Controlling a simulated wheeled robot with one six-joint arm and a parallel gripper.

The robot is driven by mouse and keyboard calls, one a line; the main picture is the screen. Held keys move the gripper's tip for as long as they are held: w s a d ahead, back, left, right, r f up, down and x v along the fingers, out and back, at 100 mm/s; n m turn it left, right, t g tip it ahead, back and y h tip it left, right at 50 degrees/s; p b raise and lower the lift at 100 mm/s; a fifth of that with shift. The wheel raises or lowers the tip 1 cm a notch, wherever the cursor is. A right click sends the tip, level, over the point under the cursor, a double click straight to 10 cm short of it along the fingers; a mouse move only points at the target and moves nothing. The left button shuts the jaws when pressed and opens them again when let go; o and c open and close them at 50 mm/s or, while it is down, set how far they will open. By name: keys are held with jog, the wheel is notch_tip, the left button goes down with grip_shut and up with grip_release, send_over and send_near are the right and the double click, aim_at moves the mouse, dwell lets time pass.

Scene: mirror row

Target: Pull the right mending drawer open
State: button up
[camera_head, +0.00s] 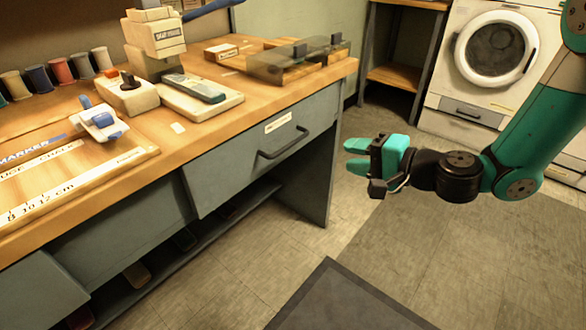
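The right mending drawer (225,160) is a grey-blue front under the right part of the wooden bench. It has a dark bar handle (283,145) and a small pale label above it. The front sits close under the bench top and looks closed. My gripper (352,156) is to the right of the handle, apart from it, with its teal fingers pointing left. A gap shows between the fingers, and nothing is seen between them. The handle is fully in view.
The bench top (334,74) holds a sewing machine (155,40), thread spools and a smoky clear box (290,65). A lower shelf (190,255) runs beneath. A dark mat (345,300) lies on the floor. A washer (465,100) stands behind. The floor before the drawer is clear.

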jog(key=f, duration=0.2)
jog(key=m, duration=0.1)
send_near(293, 141)
jog(key=shift+t, duration=0.4)
jog(key=x, duration=0.6)
jog(key=f+x, duration=0.1)
jog(key=x, duration=0.3)
jog(key=shift+s+a, duration=0.15)
jog(key=shift+s, duration=0.1)
grip_shut()
